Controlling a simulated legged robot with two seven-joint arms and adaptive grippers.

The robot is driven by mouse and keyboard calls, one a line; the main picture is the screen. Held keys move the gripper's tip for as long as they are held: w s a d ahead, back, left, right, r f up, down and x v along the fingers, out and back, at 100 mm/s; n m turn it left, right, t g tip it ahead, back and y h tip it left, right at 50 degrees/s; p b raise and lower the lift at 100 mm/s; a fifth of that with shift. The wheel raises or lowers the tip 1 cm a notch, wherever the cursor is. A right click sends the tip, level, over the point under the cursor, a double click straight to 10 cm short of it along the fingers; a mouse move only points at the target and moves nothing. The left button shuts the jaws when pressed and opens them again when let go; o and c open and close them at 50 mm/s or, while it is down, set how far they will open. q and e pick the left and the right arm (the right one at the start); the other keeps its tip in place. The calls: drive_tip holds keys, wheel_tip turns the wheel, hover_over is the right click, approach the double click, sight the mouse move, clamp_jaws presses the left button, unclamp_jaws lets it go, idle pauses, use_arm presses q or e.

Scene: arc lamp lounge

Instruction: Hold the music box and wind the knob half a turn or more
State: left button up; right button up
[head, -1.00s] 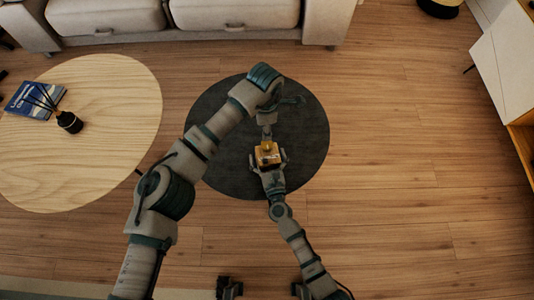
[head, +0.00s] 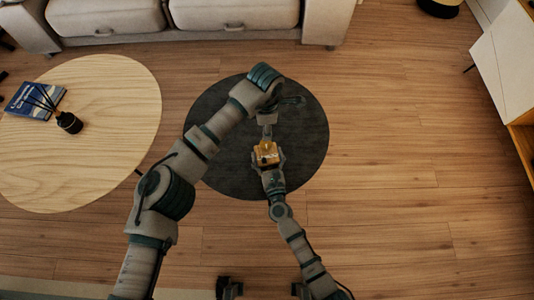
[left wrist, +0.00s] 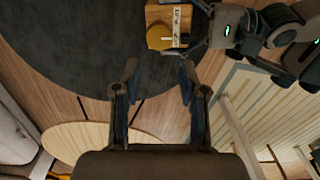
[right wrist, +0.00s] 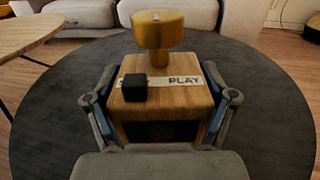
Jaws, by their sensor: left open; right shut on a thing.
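The music box (head: 266,158) is a small wooden cube above the dark round table in the head view. In the right wrist view the music box (right wrist: 165,105) has a gold knob (right wrist: 158,32) on top, a black block and a "PLAY" label. My right gripper (right wrist: 162,100) is shut on the box, one finger at each side. My left gripper (head: 267,137) is above the box in the head view, its fingertips partly hard to make out. In the left wrist view its fingers (left wrist: 158,72) are open and empty, apart from the knob (left wrist: 160,37).
The dark round table (head: 305,150) is otherwise clear. A pale oval table (head: 110,110) at left holds a blue book (head: 28,100) and a black reed diffuser (head: 69,122). A sofa (head: 190,18) stands at the back, a cabinet (head: 505,60) at right.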

use_arm(q)
drive_tip(key=o, duration=0.4)
drive_tip(key=shift+d+f, duration=0.1)
drive_tip(key=shift+f, duration=0.05)
drive_tip(key=s+d+f+n+h, duration=0.3)
drive_tip(key=d+f+n+h, duration=0.2)
drive_tip(key=d, duration=0.4)
drive_tip(key=shift+s+f+n+h, duration=0.3)
drive_tip(key=shift+s+f+n, duration=0.1)
drive_tip(key=shift+f, duration=0.35)
drive_tip(key=s+d+r+n+t+h, duration=0.1)
drive_tip(key=s+d+n+t+h, duration=0.15)
drive_tip(key=n+h, duration=0.55)
drive_tip(key=a+r+n+t, duration=0.4)
drive_tip(key=a+n+t, duration=0.3)
drive_tip(key=n, duration=0.8)
drive_tip(key=n+t+y, duration=0.4)
drive_tip(key=n+t, duration=0.2)
drive_tip(key=n, duration=1.1)
approach(266, 145)
drive_tip(key=shift+g, duration=0.25)
drive_tip(key=x, duration=1)
drive_tip(key=shift+w+a+f, duration=0.1)
drive_tip(key=shift+w+f, duration=0.25)
